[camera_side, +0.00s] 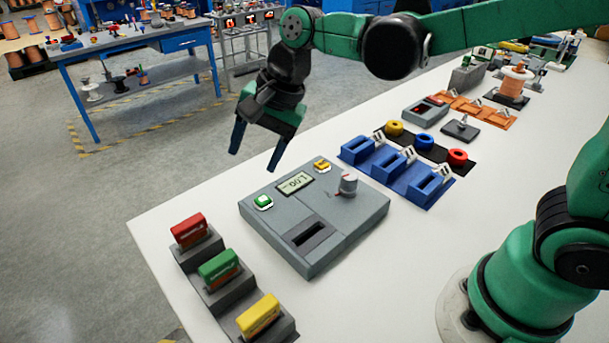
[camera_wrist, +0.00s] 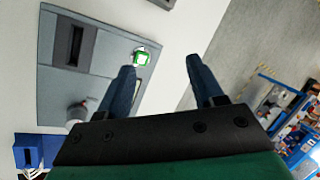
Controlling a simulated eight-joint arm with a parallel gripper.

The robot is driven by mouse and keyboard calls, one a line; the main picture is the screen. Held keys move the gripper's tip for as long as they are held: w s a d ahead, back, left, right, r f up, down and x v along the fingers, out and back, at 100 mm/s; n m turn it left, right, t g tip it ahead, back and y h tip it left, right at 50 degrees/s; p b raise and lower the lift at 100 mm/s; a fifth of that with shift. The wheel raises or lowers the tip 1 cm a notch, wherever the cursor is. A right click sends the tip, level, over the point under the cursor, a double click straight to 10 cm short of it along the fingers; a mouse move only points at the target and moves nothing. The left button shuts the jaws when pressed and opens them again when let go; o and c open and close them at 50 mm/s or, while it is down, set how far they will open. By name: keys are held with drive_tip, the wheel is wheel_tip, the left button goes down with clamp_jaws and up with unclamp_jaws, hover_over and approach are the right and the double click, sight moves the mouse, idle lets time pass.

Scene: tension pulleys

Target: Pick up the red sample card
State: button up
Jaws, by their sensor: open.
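The red sample card (camera_side: 188,230) stands upright in the far slot of a stepped dark grey holder (camera_side: 213,293) at the table's left end in the side view. A green card (camera_side: 218,267) and a yellow card (camera_side: 258,314) stand in the slots nearer the camera. My gripper (camera_side: 255,162) is open and empty, fingers pointing down, up and to the right of the red card and well apart from it. In the wrist view my gripper (camera_wrist: 158,65) shows two spread blue fingers with nothing between them. No card is in the wrist view.
A grey control box (camera_side: 345,228) with a display, buttons, knob and slot sits right of the cards; it also shows in the wrist view (camera_wrist: 60,90). Blue slotted blocks (camera_side: 405,180) and coloured rings lie beyond. Bare white table (camera_side: 155,240) surrounds the card holder.

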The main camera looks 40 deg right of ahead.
sight(188, 222)
drive_tip(key=w+a+f+m+g, duration=0.1)
drive_tip(key=a+m, duration=0.1)
drive_tip(key=a, duration=0.1)
drive_tip(key=w+a+f+m+g, duration=0.1)
drive_tip(key=a+f+m, duration=0.1)
drive_tip(key=a, duration=0.1)
drive_tip(key=w+a+f+m+g+y, duration=0.1)
drive_tip(key=a+f+m, duration=0.1)
drive_tip(key=a, duration=0.1)
drive_tip(key=shift+a+f+m, duration=0.15)
drive_tip(key=shift+a+m, duration=0.05)
drive_tip(key=shift+m, duration=0.2)
drive_tip(key=shift+a+f, duration=0.25)
drive_tip(key=shift+f, duration=0.05)
drive_tip(key=shift+x, duration=2.65)
drive_tip(key=shift+s, duration=0.15)
clamp_jaws()
